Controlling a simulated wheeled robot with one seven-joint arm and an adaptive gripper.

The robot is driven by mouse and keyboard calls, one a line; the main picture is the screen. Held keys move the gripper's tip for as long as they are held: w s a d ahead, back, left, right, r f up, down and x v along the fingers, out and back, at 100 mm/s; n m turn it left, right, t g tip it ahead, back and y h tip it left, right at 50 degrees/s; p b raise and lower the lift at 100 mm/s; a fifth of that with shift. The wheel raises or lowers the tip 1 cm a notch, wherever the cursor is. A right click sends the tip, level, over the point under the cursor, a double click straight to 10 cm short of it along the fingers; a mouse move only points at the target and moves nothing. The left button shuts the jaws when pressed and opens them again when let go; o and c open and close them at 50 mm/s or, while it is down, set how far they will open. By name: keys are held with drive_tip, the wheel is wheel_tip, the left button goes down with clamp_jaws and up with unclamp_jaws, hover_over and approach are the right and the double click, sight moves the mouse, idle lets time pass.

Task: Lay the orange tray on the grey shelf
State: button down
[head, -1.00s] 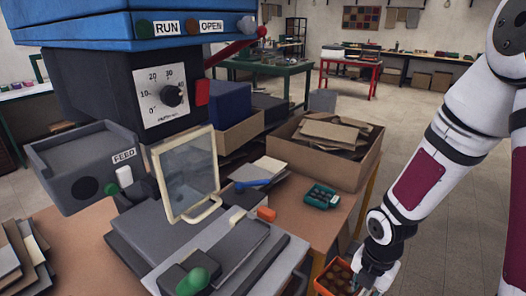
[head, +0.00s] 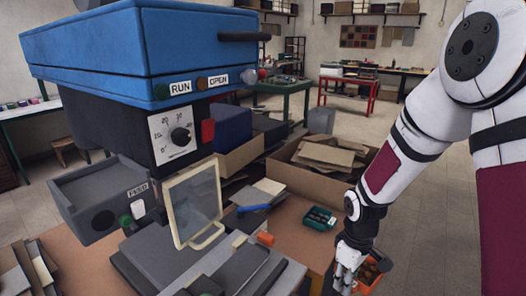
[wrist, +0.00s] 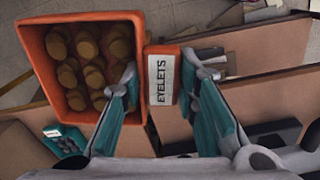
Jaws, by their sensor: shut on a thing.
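The orange tray (wrist: 33,65) holds several round brown pieces and has an orange tab labelled EYELETS (wrist: 160,82). My gripper (wrist: 159,64) is shut on this tab, one finger on each side, with the tray to the left in the wrist view. In the head view the tray (head: 372,284) is low, right of centre, partly hidden behind my gripper (head: 346,278), beside the bench's right edge. A grey ledge marked FEED (head: 75,186) juts from the blue machine at left; I cannot tell surely whether it is the grey shelf.
The blue machine (head: 130,60) overhangs the bench at left. A framed clear panel (head: 192,203) stands upright before it. A teal tray (head: 320,218), an orange block (head: 265,240) and a cardboard box (head: 330,160) lie on the bench. Floor at right is open.

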drive_tip(key=r+m, duration=0.1)
drive_tip(key=a+m, duration=0.1)
drive_tip(key=m, duration=0.1)
drive_tip(key=w+r+m+p, duration=0.1)
drive_tip(key=m, duration=0.1)
drive_tip(key=shift+w+a+r, duration=0.1)
drive_tip(key=shift+a+r, duration=0.1)
drive_tip(key=shift+r, duration=0.1)
drive_tip(key=shift+w+a+r+m+p, duration=0.15)
drive_tip(key=shift+a+r+m+p, duration=0.1)
drive_tip(key=shift+m, duration=0.5)
drive_tip(key=shift+w+a+r+m+p, duration=0.15)
drive_tip(key=shift+r+m, duration=0.1)
drive_tip(key=shift+m, duration=0.5)
drive_tip(key=shift+a, duration=0.1)
